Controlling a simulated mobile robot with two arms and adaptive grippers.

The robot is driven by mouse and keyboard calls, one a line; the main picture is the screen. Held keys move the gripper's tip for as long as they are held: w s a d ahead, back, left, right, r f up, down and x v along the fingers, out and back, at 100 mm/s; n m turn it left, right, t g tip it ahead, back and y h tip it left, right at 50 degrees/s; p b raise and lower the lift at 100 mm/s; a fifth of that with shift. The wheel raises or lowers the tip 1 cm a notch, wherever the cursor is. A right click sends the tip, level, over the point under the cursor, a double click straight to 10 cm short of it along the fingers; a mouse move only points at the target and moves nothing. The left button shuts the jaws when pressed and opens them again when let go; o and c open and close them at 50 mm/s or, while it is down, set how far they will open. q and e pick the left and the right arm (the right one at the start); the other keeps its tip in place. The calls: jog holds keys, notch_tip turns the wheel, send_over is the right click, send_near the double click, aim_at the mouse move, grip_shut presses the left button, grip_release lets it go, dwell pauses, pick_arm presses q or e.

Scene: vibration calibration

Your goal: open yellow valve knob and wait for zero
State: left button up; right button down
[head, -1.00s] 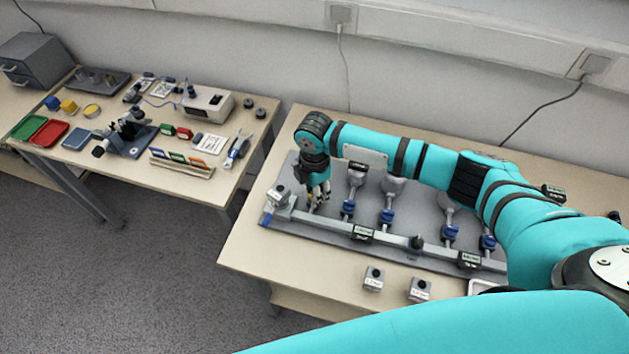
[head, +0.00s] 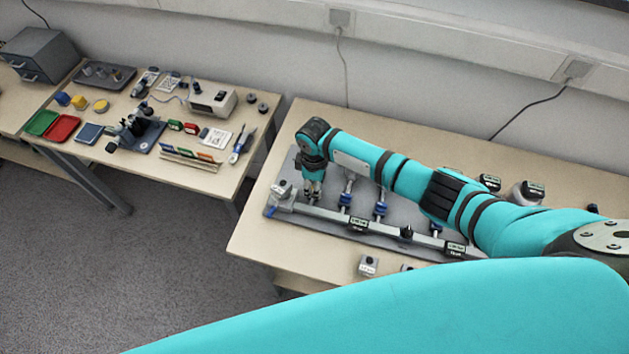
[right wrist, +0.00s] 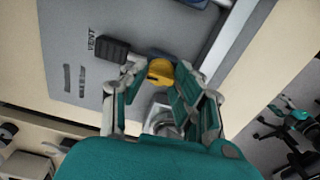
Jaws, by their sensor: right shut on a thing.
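The yellow valve knob (right wrist: 160,72) sits between the fingers of my right gripper (right wrist: 162,88) in the right wrist view, beside printed "VENT" lettering on the grey panel. My right gripper is shut on the knob. In the head view my right gripper (head: 313,190) points down at the left end of the grey manifold rig (head: 330,215), and its fingers hide the knob. Several blue-collared valves stand along the rig, such as one at its left (head: 345,199). My left gripper is not in view.
My teal arm covers the right side of the rig. A second table (head: 190,175) at left holds trays, tools and a white instrument (head: 213,99). A floor gap separates the tables.

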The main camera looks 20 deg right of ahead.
jog(key=shift+m, duration=0.4)
jog(key=c, duration=1)
grip_release()
jog(key=shift+r, duration=0.35)
notch_tip(320, 180, up, 11)
jog(key=shift+r, duration=0.2)
